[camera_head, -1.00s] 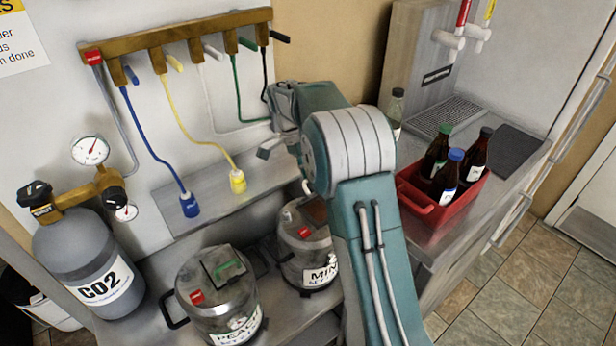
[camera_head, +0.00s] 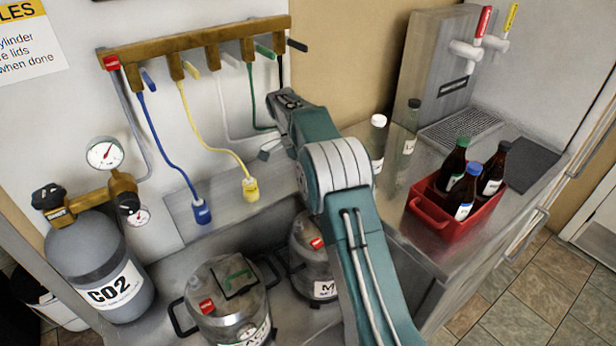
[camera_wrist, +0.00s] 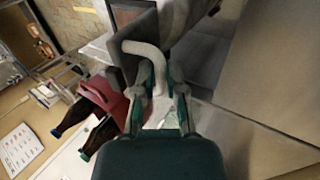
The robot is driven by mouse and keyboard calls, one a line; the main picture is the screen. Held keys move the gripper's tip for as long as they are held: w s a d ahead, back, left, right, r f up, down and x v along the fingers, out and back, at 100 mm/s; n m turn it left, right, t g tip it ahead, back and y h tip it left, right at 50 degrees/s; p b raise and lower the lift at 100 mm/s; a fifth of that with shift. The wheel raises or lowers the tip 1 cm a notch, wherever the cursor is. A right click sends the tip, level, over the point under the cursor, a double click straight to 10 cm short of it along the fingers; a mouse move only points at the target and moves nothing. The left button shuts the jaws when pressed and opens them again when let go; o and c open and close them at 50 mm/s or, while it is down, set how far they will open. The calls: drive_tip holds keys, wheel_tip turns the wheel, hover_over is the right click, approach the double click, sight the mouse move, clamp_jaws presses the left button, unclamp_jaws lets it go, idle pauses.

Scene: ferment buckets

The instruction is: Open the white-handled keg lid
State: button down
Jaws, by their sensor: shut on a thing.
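In the wrist view my gripper (camera_wrist: 158,90) is shut on a curved white handle (camera_wrist: 145,49), which sits between its fingers. A dark plate (camera_wrist: 114,78) is beside the handle, and a dark-edged brown patch (camera_wrist: 132,17) lies just beyond; I cannot tell how far the lid is lifted. In the head view a metal keg (camera_head: 314,262) with a red tag stands partly behind my arm, its top mostly hidden. A nearer keg (camera_head: 228,308) has a green-handled lid that looks closed.
A red crate (camera_head: 440,222) of bottles stands on the right counter, also in the wrist view (camera_wrist: 103,97). Clear bottles (camera_head: 377,150) stand near my arm. A CO2 cylinder (camera_head: 95,265) is at left. Blue and yellow hoses (camera_head: 216,140) hang from the wall rack.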

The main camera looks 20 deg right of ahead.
drive_tip(key=shift+f, duration=0.1)
idle(0.4)
drive_tip(key=c, duration=0.7)
unclamp_jaws()
